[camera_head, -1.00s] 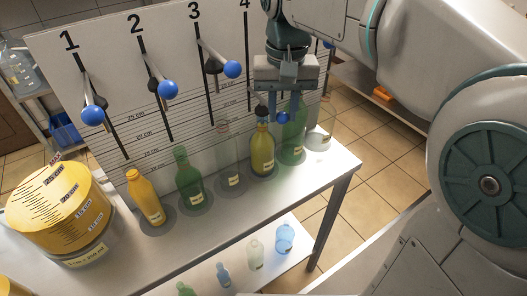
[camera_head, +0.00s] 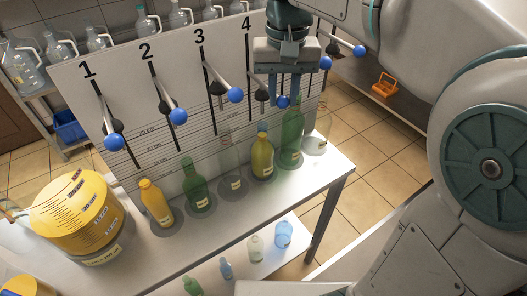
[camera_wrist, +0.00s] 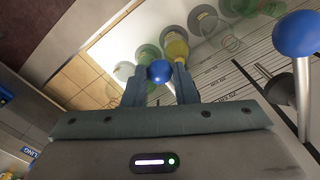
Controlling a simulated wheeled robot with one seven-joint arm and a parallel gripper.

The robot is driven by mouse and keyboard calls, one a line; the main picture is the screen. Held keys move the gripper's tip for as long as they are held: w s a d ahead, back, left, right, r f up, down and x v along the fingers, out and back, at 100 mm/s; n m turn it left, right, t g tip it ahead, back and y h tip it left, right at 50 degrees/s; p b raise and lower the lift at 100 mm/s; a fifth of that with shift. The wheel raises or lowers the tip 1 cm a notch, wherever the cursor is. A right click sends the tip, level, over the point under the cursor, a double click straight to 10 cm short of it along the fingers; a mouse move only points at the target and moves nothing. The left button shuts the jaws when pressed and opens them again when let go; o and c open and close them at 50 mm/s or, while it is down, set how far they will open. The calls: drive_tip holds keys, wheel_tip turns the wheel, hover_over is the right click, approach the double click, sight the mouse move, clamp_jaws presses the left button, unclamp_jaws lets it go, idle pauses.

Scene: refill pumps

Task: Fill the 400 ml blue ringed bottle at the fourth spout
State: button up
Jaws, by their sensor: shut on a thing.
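My gripper (camera_head: 283,98) is shut on the blue ball knob (camera_head: 282,102) of the fourth lever, right of and below the number 4 (camera_head: 245,24). The wrist view shows this knob (camera_wrist: 160,71) between my fingertips. A bottle with yellow contents (camera_head: 262,158) stands upright on the bench below the fourth spout, with a dark bluish part near its top. It also shows in the wrist view (camera_wrist: 177,46). I cannot read its label or tell its exact level.
Bottles stand close on both sides: a clear one (camera_head: 230,168) and a tall green one (camera_head: 292,137). Other blue knobs stick out, such as the third (camera_head: 235,94). A yellow drum (camera_head: 76,210) is at the left. Small bottles, including a blue one (camera_head: 283,234), are on the lower shelf.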

wheel_tip(320, 180, up, 6)
drive_tip(key=p, duration=0.4)
drive_tip(key=shift+f, duration=0.1)
drive_tip(key=o, duration=0.9)
drive_tip(key=shift+f, duration=0.25)
wheel_tip(320, 180, up, 21)
drive_tip(key=p, duration=0.7)
drive_tip(key=shift+p, duration=0.35)
drive_tip(key=shift+f, duration=0.15)
